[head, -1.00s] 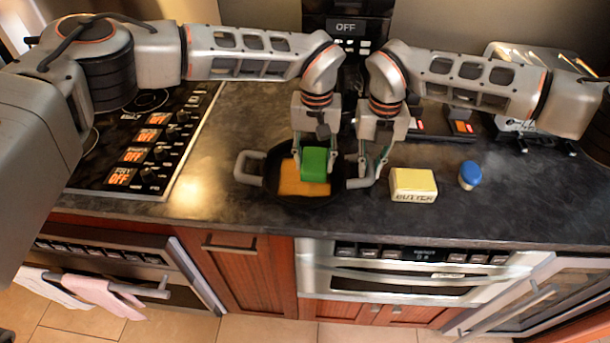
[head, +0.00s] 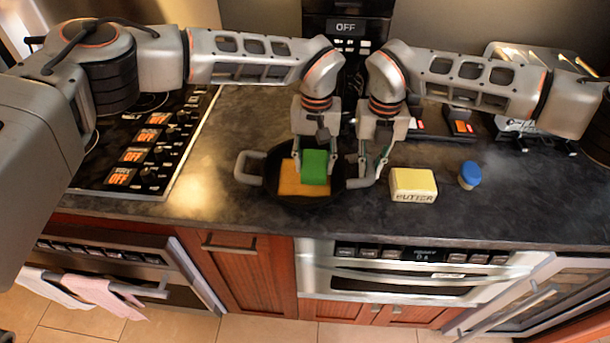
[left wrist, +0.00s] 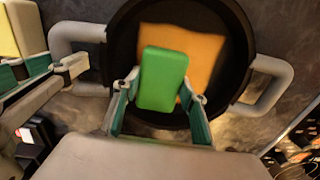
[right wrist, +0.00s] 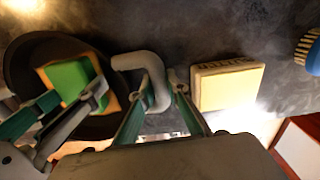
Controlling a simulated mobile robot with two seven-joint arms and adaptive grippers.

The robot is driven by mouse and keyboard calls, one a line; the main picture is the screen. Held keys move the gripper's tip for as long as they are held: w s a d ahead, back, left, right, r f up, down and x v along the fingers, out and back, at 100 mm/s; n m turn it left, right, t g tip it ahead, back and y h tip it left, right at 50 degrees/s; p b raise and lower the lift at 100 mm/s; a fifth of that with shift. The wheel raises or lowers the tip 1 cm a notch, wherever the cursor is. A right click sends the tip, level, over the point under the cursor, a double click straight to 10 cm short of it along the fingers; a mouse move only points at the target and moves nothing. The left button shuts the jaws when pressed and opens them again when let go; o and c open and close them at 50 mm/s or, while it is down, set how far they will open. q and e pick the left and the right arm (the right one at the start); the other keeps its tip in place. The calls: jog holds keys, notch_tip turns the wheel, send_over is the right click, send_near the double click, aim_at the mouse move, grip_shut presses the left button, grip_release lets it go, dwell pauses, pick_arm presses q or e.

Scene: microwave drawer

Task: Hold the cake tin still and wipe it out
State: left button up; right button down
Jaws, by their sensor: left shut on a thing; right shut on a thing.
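The cake tin (head: 272,194) is a round black pan with two grey loop handles, on the dark counter. An orange patch (head: 289,181) lies on its floor and also shows in the left wrist view (left wrist: 205,48). My left gripper (head: 314,172) is shut on a green block-shaped sponge (head: 315,160), inside the tin over the orange patch. The sponge covers part of the patch. My right gripper (head: 367,175) is shut on the tin's right handle (head: 362,183); the right wrist view shows this handle (right wrist: 152,68) between its fingers.
A butter block (head: 414,184) stands just right of the right gripper. A blue-topped brush (head: 469,175) stands farther right. The stove (head: 150,150) lies to the left. The counter's front edge runs close before the tin.

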pick_arm(q)
jog(key=shift+f, duration=0.25)
jog(key=shift+a, duration=0.15)
